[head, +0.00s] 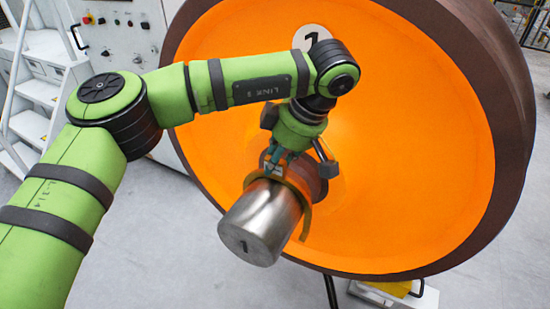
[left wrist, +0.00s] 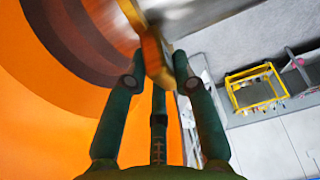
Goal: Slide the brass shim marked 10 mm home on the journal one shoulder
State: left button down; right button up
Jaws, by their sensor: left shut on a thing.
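The bright steel journal (head: 255,228), its end face marked 1, sticks out from the middle of the large orange wheel (head: 400,150). The brass shim (head: 305,212), a curved band, sits around the journal near its wheel end. I cannot read its marking or tell whether it touches the shoulder (head: 308,178). My left gripper (head: 284,162) reaches down from above and is shut on the shim's upper edge. In the left wrist view the shim (left wrist: 154,58) lies between the fingertips, seen nearly edge-on. The journal's far side is hidden. My right gripper is not in view.
The wheel has a dark brown rim (head: 510,110) and a white number plate (head: 312,37). A grey control cabinet (head: 125,35) and white steps (head: 35,90) stand behind at left. A yellow frame (left wrist: 256,90) stands on the floor. The floor at front left is clear.

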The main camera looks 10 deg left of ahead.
pick_arm(q)
jog(key=shift+w+d+p, duration=0.35)
jog(key=shift+w+p, duration=0.3)
jog(key=shift+w, duration=0.3)
jog(key=shift+w+d+p, duration=0.3)
jog(key=shift+w+p, duration=0.3)
jog(key=shift+w, duration=0.3)
jog(key=c, duration=0.9)
grip_release()
jog(key=shift+c, duration=0.2)
jog(key=v, duration=1.2)
